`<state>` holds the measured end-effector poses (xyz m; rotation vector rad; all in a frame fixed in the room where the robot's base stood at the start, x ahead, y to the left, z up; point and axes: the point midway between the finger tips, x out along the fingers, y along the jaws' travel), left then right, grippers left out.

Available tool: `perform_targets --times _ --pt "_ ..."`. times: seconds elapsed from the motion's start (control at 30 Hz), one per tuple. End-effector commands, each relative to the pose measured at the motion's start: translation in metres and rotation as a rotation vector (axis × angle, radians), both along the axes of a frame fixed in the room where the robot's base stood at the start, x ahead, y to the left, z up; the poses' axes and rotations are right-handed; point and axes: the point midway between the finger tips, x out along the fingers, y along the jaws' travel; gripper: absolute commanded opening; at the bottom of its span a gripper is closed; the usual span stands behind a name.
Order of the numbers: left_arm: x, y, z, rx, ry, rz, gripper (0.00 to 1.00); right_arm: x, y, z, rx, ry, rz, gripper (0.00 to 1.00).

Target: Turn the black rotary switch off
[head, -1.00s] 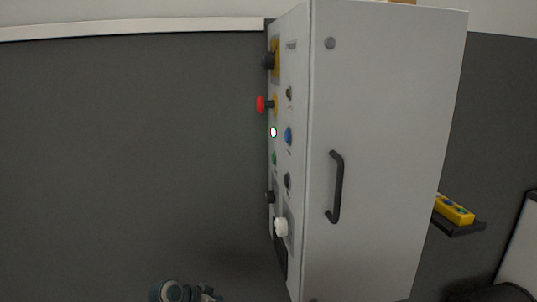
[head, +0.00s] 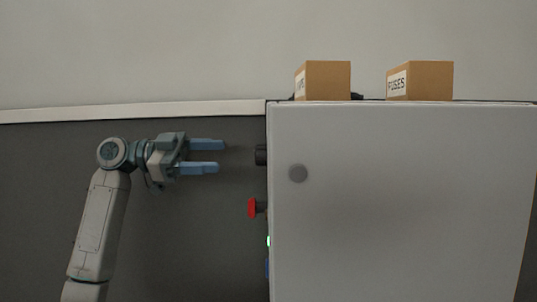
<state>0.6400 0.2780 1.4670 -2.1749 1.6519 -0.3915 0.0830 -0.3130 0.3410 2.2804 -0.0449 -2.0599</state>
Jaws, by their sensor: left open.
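A black rotary knob (head: 261,155) sticks out to the left from the control face of the grey cabinet (head: 400,200), which I see nearly edge-on. Its handle position and markings are hidden at this angle. My left gripper (head: 221,157) is open and empty, its two blue fingers pointing right at the knob, one higher and one lower. The fingertips are level with the knob and a short gap to its left. My right gripper is not in view.
A red mushroom button (head: 253,208) sticks out below the knob, with a lit lamp (head: 268,241) lower down. Two cardboard boxes, one (head: 322,80) and another marked FUSES (head: 425,80), stand on the cabinet.

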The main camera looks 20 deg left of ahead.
Motion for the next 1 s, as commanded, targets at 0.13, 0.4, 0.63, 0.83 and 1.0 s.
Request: perform_targets --times 0.13,0.4,0.63,0.83,1.0 --pt "0.008 -0.026 0.003 -0.003 0.003 -0.003 0.59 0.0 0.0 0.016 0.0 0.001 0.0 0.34" --pt "0.021 -0.073 0.002 -0.003 0.004 -0.002 0.59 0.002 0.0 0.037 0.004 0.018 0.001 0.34" --pt "0.027 -0.092 -0.001 -0.002 0.005 0.001 0.59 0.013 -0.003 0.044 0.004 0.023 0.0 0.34" --pt "0.028 -0.094 -0.003 -0.002 0.004 0.001 0.59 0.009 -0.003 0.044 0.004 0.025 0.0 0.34" --pt "0.028 -0.094 -0.003 -0.001 0.004 0.002 0.46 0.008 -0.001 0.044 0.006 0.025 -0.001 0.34"
